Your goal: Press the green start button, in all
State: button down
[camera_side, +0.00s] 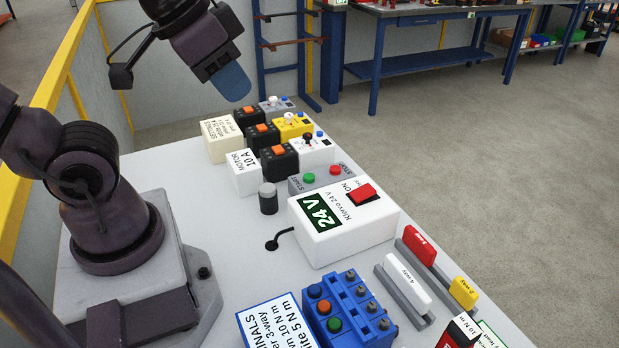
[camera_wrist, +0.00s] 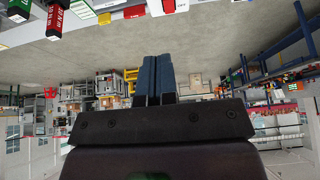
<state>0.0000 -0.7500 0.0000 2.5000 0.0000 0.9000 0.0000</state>
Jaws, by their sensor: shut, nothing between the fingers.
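The green start button (camera_side: 309,177) sits on the grey START/STOP box (camera_side: 322,182) on the bench, left of the red stop button (camera_side: 336,169). My gripper (camera_side: 235,84) is raised above the back of the bench in the side view, up and to the left of the green button and well apart from it. Its blue fingers are together and empty; they also show closed in the wrist view (camera_wrist: 158,76). I cannot make out the green button in the wrist view.
Behind the button box stand several relay blocks and labelled boxes (camera_side: 243,172). A blue terminal block (camera_side: 349,308) is nearer the camera.

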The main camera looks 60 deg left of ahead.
jog(key=m+t, duration=0.4)
jog(key=m, duration=0.4)
send_over(309, 178)
notch_tip(309, 178, down, 18)
jog(key=shift+f+y, duration=0.2)
jog(key=shift+y, duration=0.3)
jog(key=shift+f, duration=0.1)
jog(key=shift+f, duration=4.35)
